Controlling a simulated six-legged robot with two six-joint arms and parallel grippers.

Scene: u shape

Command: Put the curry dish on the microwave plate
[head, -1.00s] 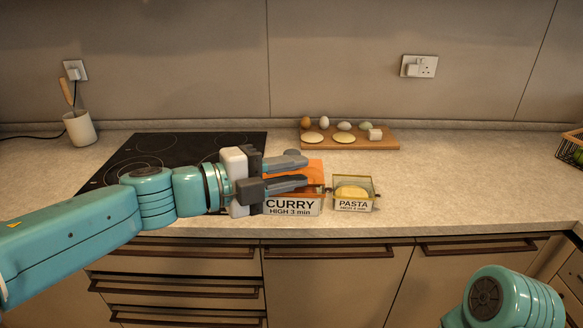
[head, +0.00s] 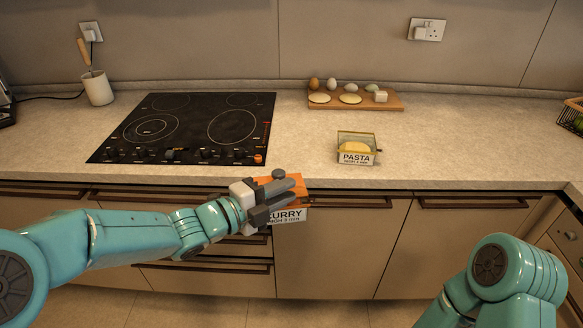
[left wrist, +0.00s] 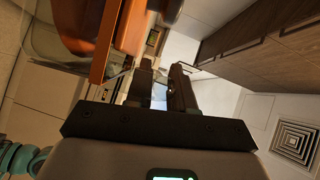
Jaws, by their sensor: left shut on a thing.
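The curry dish (head: 286,216) is a box with an orange top and a white label reading CURRY. My left gripper (head: 298,193) is shut on it and holds it in front of the counter's front edge, near the drawers. The fingers cover part of the dish. In the left wrist view the orange curry dish (left wrist: 90,32) fills the upper left, beside the dark fingers (left wrist: 160,85). No microwave plate is visible in these frames. My right gripper is out of view; only part of the right arm shows at lower right.
A pasta dish (head: 356,148) stands on the counter (head: 450,145). A board (head: 388,104) with eggs and rounds is behind it. A black hob (head: 190,130) and a utensil pot (head: 98,88) are at left. A dark object (head: 5,106) shows at the left edge.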

